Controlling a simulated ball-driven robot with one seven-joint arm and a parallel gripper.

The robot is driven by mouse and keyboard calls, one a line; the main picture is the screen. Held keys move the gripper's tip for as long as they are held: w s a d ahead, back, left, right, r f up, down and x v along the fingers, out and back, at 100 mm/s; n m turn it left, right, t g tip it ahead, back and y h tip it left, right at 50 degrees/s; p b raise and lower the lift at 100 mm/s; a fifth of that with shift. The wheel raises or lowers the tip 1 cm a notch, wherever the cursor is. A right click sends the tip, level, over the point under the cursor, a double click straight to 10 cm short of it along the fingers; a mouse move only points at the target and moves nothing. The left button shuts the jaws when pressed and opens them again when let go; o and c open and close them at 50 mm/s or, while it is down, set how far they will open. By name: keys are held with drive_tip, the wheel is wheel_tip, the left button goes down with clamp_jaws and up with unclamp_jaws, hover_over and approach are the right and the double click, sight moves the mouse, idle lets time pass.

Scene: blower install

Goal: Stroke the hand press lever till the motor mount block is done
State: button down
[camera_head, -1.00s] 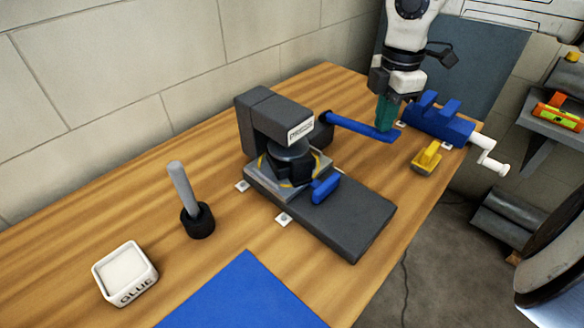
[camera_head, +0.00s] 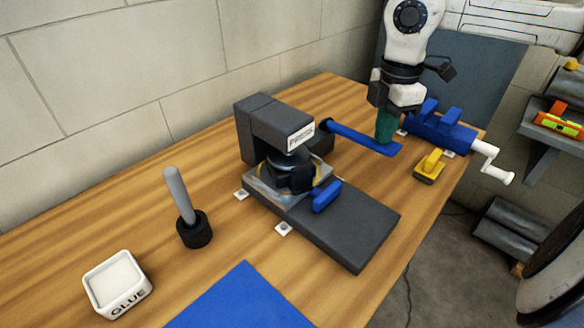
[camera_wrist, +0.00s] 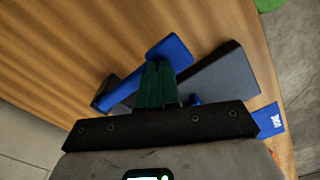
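The hand press (camera_head: 262,128) is a dark grey machine on the wooden bench. Its blue lever (camera_head: 355,136) sticks out to the right and slopes slightly down; it also shows in the wrist view (camera_wrist: 116,92). My gripper (camera_head: 386,138) has green fingers, pointing down at the lever's free end. In the wrist view the fingers (camera_wrist: 157,72) look shut together over the lever end, touching or nearly touching it; I see nothing gripped. A dark piece (camera_head: 290,178), perhaps the motor mount block, sits under the press head, mostly hidden, on a grey plate with yellow edges.
A blue vise (camera_head: 440,127) with a white crank stands close right of my gripper. A yellow-handled block (camera_head: 430,167) lies in front of it. A glue box (camera_head: 118,286), a grey rod in a black holder (camera_head: 194,228) and a blue mat (camera_head: 240,300) are to the left.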

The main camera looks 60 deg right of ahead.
wheel_tip(320, 180, up, 7)
drive_tip(key=p, duration=0.3)
idle(0.5)
idle(0.6)
wheel_tip(320, 180, down, 6)
drive_tip(key=b, duration=0.6)
drive_tip(key=shift+f, duration=0.25)
drive_tip(key=shift+f+b, duration=0.3)
drive_tip(key=shift+b, duration=0.35)
wheel_tip(320, 180, up, 7)
drive_tip(key=p, duration=0.3)
idle(0.5)
drive_tip(key=shift+r, duration=0.1)
idle(0.5)
